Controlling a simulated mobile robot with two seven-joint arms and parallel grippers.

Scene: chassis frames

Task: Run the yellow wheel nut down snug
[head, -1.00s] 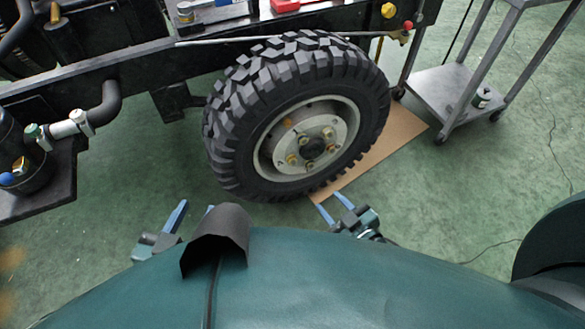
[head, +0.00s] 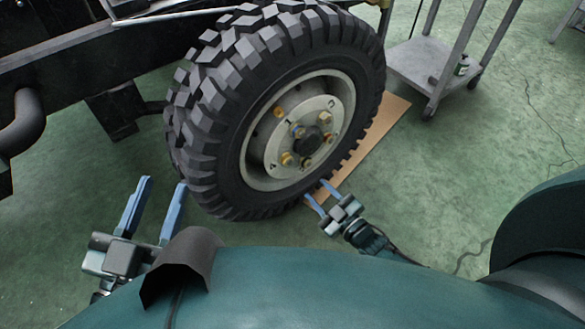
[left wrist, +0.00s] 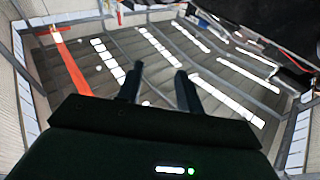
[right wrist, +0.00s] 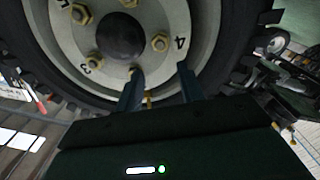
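The wheel (head: 340,85) has a pale rim and a dark hub (head: 310,140) ringed by several brass-yellow nuts, including one at the lower left (head: 287,159) and one at the upper left (head: 280,112). I cannot tell which one the task means. The right wrist view shows the hub (right wrist: 120,36) with nuts around it, one (right wrist: 160,42) near the number 4. My right gripper (head: 316,189) is open and empty, below the hub in front of the tyre's lower edge. My left gripper (head: 164,182) is open and empty, left of the tyre.
The dark chassis beam (head: 60,60) runs along the upper left. A brown board (head: 385,125) lies under the tyre. A grey metal cart (head: 415,65) stands at the upper right. The left wrist view shows ceiling lights (left wrist: 105,55).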

